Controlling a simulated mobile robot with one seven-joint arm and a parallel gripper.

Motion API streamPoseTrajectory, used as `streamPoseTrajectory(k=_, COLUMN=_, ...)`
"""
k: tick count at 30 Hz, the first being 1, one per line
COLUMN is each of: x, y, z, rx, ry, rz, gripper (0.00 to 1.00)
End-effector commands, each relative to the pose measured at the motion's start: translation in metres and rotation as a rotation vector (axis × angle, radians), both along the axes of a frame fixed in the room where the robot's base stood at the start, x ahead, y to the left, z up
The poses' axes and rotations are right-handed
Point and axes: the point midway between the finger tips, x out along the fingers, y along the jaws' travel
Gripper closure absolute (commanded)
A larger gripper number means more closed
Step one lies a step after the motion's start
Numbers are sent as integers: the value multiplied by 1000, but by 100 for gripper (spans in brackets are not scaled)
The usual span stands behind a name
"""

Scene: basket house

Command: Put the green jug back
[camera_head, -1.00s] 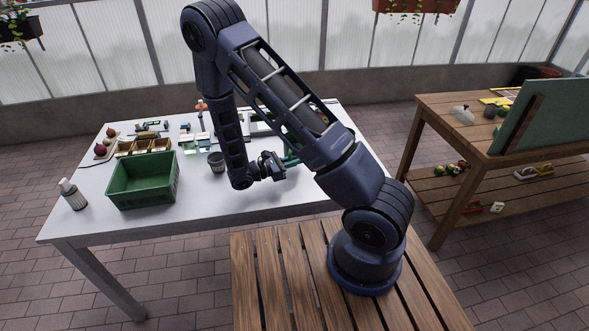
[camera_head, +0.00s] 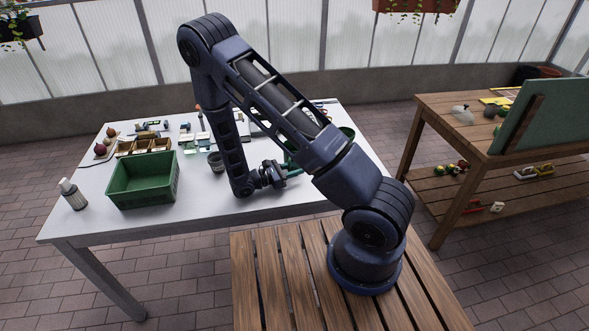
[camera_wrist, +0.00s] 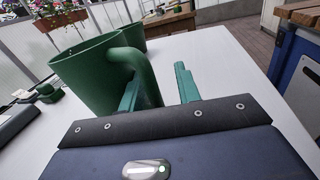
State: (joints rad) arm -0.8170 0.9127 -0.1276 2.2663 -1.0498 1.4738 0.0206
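The green jug (camera_wrist: 85,78) stands upright on the white table in the wrist view, with its thick curved handle (camera_wrist: 143,72) toward me. My gripper (camera_wrist: 157,78) is open, its two green fingers apart. The handle's lower part shows between the fingers, nearer the left one; I cannot tell if they touch. In the head view my gripper (camera_head: 288,172) is low over the table, and my arm hides most of the jug. A green rim (camera_head: 347,132) shows right of the arm; I cannot tell which vessel it belongs to.
Another green vessel (camera_wrist: 130,37) stands behind the jug. On the white table (camera_head: 228,204) are a green crate (camera_head: 143,196), a grey cup (camera_head: 216,162), a spray bottle (camera_head: 72,194) and small trays. A wooden bench (camera_head: 440,120) is at right. The table's front is clear.

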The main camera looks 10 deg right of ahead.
Motion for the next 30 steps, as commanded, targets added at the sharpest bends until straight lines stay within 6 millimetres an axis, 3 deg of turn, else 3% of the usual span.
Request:
streamPoseTrajectory(k=11, x=0, y=2, z=3, rx=0, ry=-1, rz=1, gripper=67)
streamPoseTrajectory(k=30, x=-23, y=104, z=2, rx=1, ry=0, rz=1, gripper=67)
